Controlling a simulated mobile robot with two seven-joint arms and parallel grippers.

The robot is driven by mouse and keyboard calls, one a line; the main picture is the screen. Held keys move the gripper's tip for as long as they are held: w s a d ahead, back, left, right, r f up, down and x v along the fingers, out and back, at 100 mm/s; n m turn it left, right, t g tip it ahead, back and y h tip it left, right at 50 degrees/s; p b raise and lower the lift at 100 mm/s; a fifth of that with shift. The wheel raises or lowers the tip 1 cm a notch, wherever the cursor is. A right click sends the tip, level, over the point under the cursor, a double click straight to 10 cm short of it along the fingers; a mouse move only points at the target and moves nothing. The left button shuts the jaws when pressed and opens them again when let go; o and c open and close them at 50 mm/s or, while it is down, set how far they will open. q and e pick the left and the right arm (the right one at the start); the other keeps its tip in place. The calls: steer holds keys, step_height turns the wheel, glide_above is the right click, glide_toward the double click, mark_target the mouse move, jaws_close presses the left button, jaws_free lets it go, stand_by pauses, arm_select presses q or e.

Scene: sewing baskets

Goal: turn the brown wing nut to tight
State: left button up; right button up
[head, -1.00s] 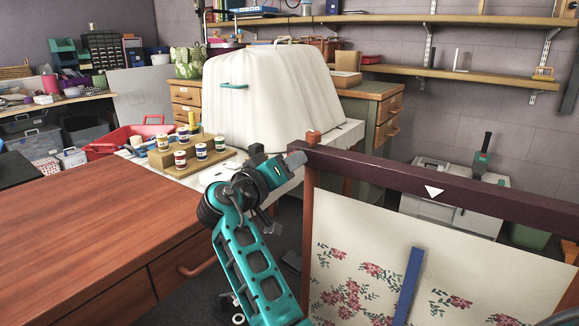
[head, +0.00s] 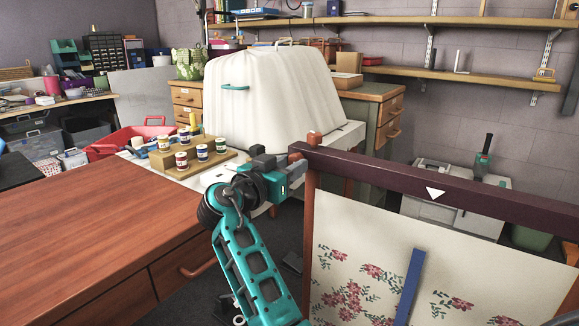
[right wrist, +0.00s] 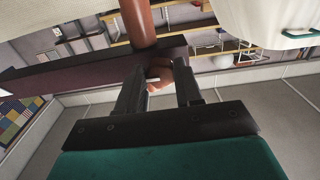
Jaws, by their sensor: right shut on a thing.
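The brown wing nut (right wrist: 183,76) shows in the right wrist view between the two dark fingers, beside the dark bar and below a reddish-brown post. My right gripper (right wrist: 165,88) is shut on it. In the head view my right gripper (head: 288,163) reaches from the left to the near-left end of the dark frame bar (head: 400,178), where the post (head: 313,138) stands up through it. The nut is largely hidden there by the fingers. How tight it is cannot be told. My left gripper is not in view.
Floral fabric (head: 345,290) and a blue strip (head: 409,285) hang below the bar. A wooden table (head: 90,225) fills the left. Thread spools on a wooden stand (head: 160,162) and a large white cover (head: 265,95) stand behind my gripper.

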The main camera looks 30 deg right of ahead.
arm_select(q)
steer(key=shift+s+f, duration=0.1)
arm_select(e)
steer(key=shift+r, duration=0.15)
steer(key=o, duration=1)
steer(key=shift+o, duration=0.2)
arm_select(q)
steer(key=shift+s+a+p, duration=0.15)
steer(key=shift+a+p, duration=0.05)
steer(key=shift+p, duration=0.45)
arm_select(e)
steer(key=v, duration=1.3)
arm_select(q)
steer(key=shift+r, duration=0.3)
